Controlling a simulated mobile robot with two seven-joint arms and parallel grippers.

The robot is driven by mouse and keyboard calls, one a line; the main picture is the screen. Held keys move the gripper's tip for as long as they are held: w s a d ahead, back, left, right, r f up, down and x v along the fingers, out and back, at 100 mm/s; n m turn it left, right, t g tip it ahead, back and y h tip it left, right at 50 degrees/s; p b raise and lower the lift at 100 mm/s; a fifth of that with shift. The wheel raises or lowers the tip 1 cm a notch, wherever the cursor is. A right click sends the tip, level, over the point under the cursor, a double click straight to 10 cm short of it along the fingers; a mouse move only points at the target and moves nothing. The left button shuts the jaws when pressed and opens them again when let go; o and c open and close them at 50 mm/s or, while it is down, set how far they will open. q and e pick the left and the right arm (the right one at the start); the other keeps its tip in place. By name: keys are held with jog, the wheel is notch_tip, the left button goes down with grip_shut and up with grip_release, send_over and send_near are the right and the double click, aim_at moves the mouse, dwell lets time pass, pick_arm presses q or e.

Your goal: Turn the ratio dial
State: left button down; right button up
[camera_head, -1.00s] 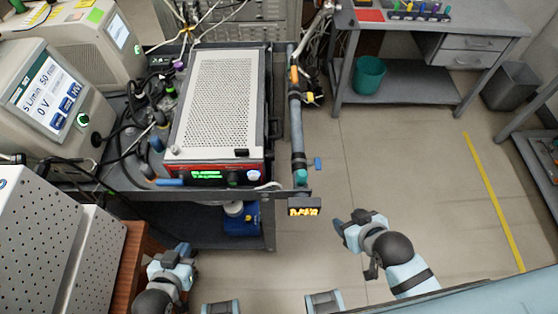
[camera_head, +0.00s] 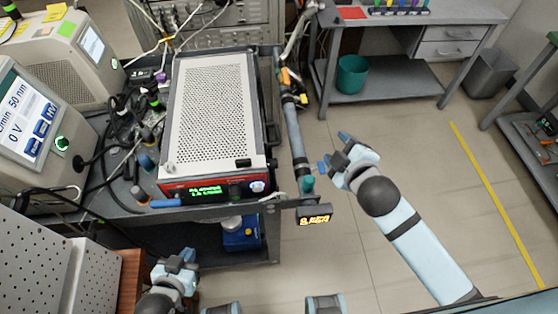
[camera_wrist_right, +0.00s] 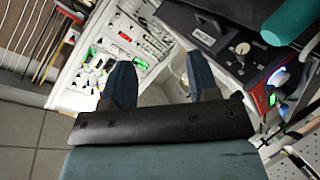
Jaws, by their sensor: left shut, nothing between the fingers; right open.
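A grey instrument (camera_head: 212,115) with a perforated top stands on the cart. Its front panel carries a green display (camera_head: 207,191), a dark knob (camera_head: 235,193) and a pale lit knob (camera_head: 257,187); I cannot tell which is the ratio dial. In the right wrist view a lit knob (camera_wrist_right: 277,77) and a pale round dial (camera_wrist_right: 243,48) show at the upper right. My right gripper (camera_head: 333,153) is open and empty, right of the instrument and apart from the knobs; its fingers show in the wrist view (camera_wrist_right: 162,82). My left gripper (camera_head: 180,262) is shut and empty, low at the left.
A grey tube (camera_head: 292,135) with a teal end (camera_head: 307,183) runs along the cart's right side, between instrument and right gripper. A small yellow-lit display (camera_head: 314,217) sits at the cart's front corner. Cables crowd the instrument's left. The floor at right is open.

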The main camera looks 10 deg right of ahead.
aim_at(272, 164)
jog(key=w+a+r+n+y, duration=0.2)
jog(key=w+a+n+y, duration=0.3)
jog(key=n, duration=0.5)
jog(key=w+a+r+n+y, duration=0.15)
jog(key=a+n+y, duration=0.25)
jog(key=n+y, duration=0.45)
jog(key=d+f+n+g+h, duration=0.1)
jog(key=d+f+n+g, duration=0.3)
jog(key=n+g, duration=0.45)
jog(key=d+f+n+g+h, duration=0.1)
jog(key=d+f+n+g, duration=0.4)
jog(key=n, duration=0.7)
jog(key=s+a+f+g+p, duration=0.1)
jog(key=a+f+p, duration=0.2)
jog(key=a, duration=1)
jog(key=shift+s+f, duration=0.2)
jog(key=shift+f, duration=0.5)
jog(key=shift+a, duration=0.1)
jog(key=shift+c, duration=0.5)
